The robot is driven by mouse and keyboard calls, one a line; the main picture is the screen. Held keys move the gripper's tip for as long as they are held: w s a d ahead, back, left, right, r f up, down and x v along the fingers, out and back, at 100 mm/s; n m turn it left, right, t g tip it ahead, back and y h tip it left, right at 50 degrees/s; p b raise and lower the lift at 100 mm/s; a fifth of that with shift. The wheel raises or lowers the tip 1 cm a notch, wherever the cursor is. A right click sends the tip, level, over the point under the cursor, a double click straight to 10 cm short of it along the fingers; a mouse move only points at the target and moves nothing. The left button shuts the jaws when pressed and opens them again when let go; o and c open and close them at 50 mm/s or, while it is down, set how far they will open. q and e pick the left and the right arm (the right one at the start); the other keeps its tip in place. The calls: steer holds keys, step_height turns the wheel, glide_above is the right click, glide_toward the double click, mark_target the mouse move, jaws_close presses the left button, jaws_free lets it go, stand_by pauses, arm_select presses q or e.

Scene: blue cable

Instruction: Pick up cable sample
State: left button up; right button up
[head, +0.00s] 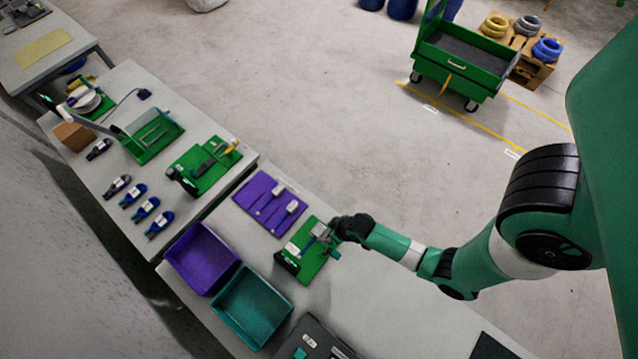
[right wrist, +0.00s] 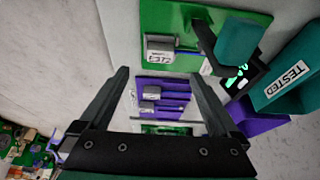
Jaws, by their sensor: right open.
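My right gripper (head: 337,229) reaches in from the right, over the edge of a green board (head: 316,268) on the near bench. In the right wrist view its two fingers (right wrist: 158,78) stand wide apart with nothing between their tips. The board also shows in the right wrist view (right wrist: 180,18), with a grey labelled block (right wrist: 160,48) on it, beyond the fingertips. In the head view a small blue strip (head: 308,246) lies beside the grey block; I cannot tell if it is the cable sample. My left gripper is not in view.
A purple mat (head: 258,187) with grey blocks lies beside the board. A purple bin (head: 172,250) and a teal bin (head: 232,318) stand at the bench's left edge. The teal bin's label reads "TESTED" in the right wrist view (right wrist: 285,82). Blue-handled items (head: 146,208) lie on the farther bench.

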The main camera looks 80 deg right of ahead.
mark_target(319, 230)
steer(key=b+x, duration=0.1)
steer(key=x, duration=0.3)
steer(key=shift+w, duration=0.1)
steer(key=b+x, duration=0.2)
steer(key=x, duration=0.3)
steer(key=shift+w+f, duration=0.1)
steer(key=shift+w, duration=0.05)
steer(key=shift+d, duration=0.1)
steer(key=shift+c, duration=0.3)
jaws_close()
